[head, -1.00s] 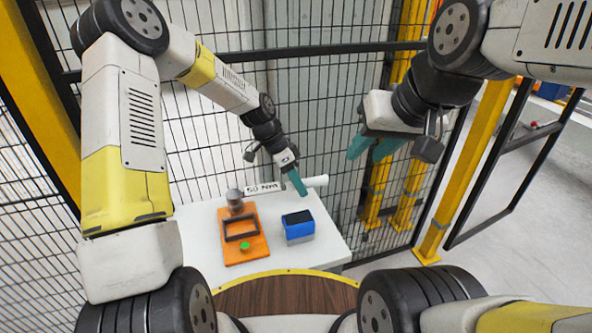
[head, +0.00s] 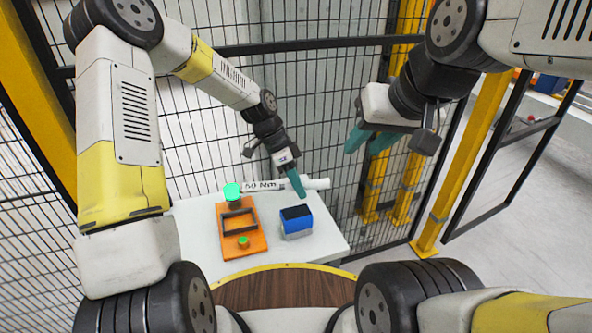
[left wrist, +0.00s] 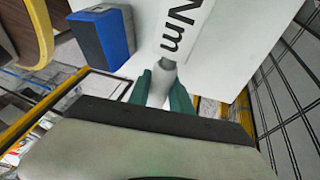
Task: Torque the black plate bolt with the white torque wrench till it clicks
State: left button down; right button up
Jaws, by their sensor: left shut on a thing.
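The white torque wrench (head: 262,186), marked "50 Nm", lies roughly level above the back of the table. My left gripper (head: 298,186) is shut on its handle; the left wrist view shows the grey-white handle (left wrist: 160,85) between the teal fingers. The wrench's left end meets a cylinder with a bright green top (head: 232,191) at the back of an orange base (head: 228,248). The black plate (head: 239,224) looks like a rectangular frame on that base. I cannot make out the bolt itself, hidden at the wrench's end. My right gripper (head: 368,142) is open and empty, high right of the table.
A second green knob (head: 243,242) sits at the front of the orange base. A blue and grey box (head: 297,222) stands to its right on the white table (head: 325,240). Wire mesh fencing and yellow posts (head: 450,190) stand behind and right. The table's right side is clear.

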pick_arm(q)
jog(key=shift+w, duration=0.3)
jog(key=shift+r, duration=2.55)
jog(key=shift+r, duration=2.5)
jog(key=shift+s+a, duration=0.2)
jog(key=shift+s, duration=2.3)
jog(key=shift+s+a, duration=0.2)
jog(key=shift+s, duration=2.3)
